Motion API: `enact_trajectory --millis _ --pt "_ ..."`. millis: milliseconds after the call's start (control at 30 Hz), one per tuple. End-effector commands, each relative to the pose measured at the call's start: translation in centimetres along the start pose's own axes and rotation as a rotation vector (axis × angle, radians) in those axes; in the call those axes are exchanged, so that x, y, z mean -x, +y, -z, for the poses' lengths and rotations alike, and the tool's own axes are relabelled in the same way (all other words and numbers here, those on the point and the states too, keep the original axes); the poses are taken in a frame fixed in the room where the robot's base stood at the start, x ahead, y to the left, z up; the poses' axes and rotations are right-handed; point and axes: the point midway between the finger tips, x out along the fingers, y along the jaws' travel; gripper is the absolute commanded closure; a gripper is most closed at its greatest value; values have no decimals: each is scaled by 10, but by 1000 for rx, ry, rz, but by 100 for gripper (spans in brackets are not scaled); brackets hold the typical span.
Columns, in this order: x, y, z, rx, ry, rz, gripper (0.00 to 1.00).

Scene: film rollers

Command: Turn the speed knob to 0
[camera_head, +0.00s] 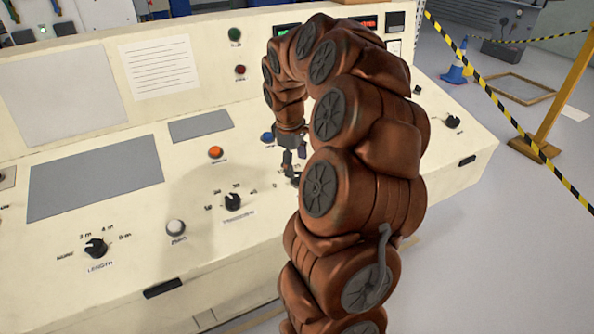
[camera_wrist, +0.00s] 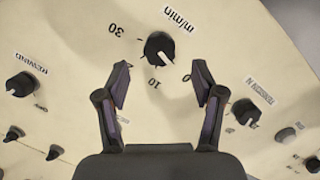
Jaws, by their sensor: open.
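The speed knob (camera_wrist: 159,47) is a round black knob beside an "m/min" label, at the upper middle of the wrist view. Marks 30, 10 and 0 stand around it. Its white pointer line faces down and slightly right, seemingly between 10 and 0. My gripper (camera_wrist: 161,78) is open and empty, its two dark fingers spread below the knob in the picture, one to each side. No touch on the knob shows. In the head view my gripper (camera_head: 291,158) points down at the cream panel; my arm partly hides this area, and the speed knob cannot be made out clearly.
In the wrist view, neighbouring knobs stand left (camera_wrist: 20,84) and right (camera_wrist: 245,111).

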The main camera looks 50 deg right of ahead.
Motion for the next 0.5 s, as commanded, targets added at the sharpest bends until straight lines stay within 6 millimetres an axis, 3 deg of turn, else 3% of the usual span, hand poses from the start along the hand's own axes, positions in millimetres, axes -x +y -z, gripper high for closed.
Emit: enact_trajectory --millis 200,500 --pt "43 0 0 -1 2 -3 32" --pt "73 0 0 -1 1 -1 32"
